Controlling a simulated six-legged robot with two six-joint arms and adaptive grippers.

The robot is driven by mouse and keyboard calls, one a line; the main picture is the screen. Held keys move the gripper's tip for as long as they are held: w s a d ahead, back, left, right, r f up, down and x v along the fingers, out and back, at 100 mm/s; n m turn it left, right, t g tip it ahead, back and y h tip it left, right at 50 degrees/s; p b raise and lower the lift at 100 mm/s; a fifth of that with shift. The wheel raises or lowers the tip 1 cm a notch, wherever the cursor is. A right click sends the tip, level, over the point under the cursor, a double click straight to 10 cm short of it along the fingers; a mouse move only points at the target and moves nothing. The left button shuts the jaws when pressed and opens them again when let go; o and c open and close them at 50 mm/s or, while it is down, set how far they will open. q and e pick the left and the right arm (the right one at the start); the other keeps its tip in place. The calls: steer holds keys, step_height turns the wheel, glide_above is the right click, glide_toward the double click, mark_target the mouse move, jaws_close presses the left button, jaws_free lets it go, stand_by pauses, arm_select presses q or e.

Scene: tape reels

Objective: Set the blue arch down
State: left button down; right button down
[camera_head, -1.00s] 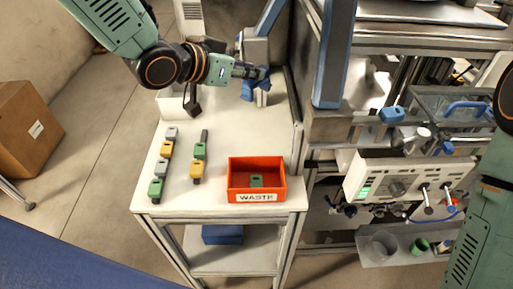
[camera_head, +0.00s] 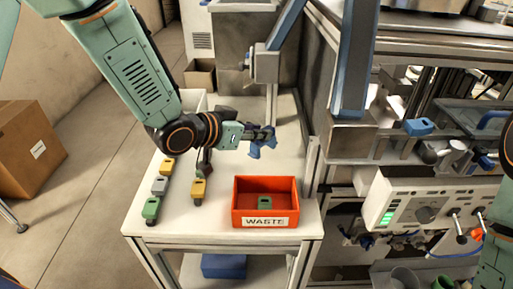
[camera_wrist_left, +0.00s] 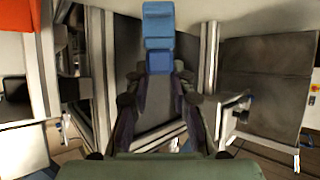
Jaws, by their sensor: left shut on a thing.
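My left gripper (camera_head: 264,134) is shut on the blue arch (camera_head: 261,149) and holds it over the white bench, behind the red waste bin. In the left wrist view the blue arch (camera_wrist_left: 158,28) sticks out ahead, with its near end between the two fingers of the left gripper (camera_wrist_left: 159,78). The arch is small and dark in the head view, so its exact tilt and height over the bench are hard to tell. Part of my right arm shows at the right edge; its gripper is out of view.
The red waste bin (camera_head: 265,221) stands at the bench's front right with a green piece (camera_head: 264,203) inside. A blue block (camera_head: 418,127) is on the machine at right. The bench (camera_head: 292,150) right of the gripper is clear.

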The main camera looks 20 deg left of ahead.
arm_select(q)
steer(key=f, duration=0.2)
steer(key=shift+s+d+f, duration=0.3)
steer(key=shift+s+d, duration=0.05)
steer(key=shift+s, duration=0.05)
steer(key=shift+f+b, duration=0.3)
steer(key=shift+w+a+f, duration=0.15)
steer(key=shift+w+a, duration=0.1)
steer(key=shift+w, duration=0.05)
steer(key=c, duration=1.5)
jaws_free()
steer(key=shift+f, duration=0.1)
steer(key=o, duration=0.4)
steer(key=shift+s+d+r, duration=0.2)
steer(key=shift+s+r, duration=0.1)
steer(key=shift+c, duration=0.2)
steer(key=shift+w+a+f, duration=0.15)
steer(key=shift+w, duration=0.05)
steer(key=shift+a, duration=0.15)
steer(key=v, duration=0.6)
steer(key=shift+s+d+p, duration=0.1)
steer(key=shift+d+p, duration=0.1)
steer(key=shift+p, duration=0.2)
steer(key=p, duration=0.3)
glide_toward(254, 144)
steer(key=shift+s+a+r, duration=0.1)
steer(key=shift+s+r, duration=0.15)
steer(key=shift+s, duration=0.1)
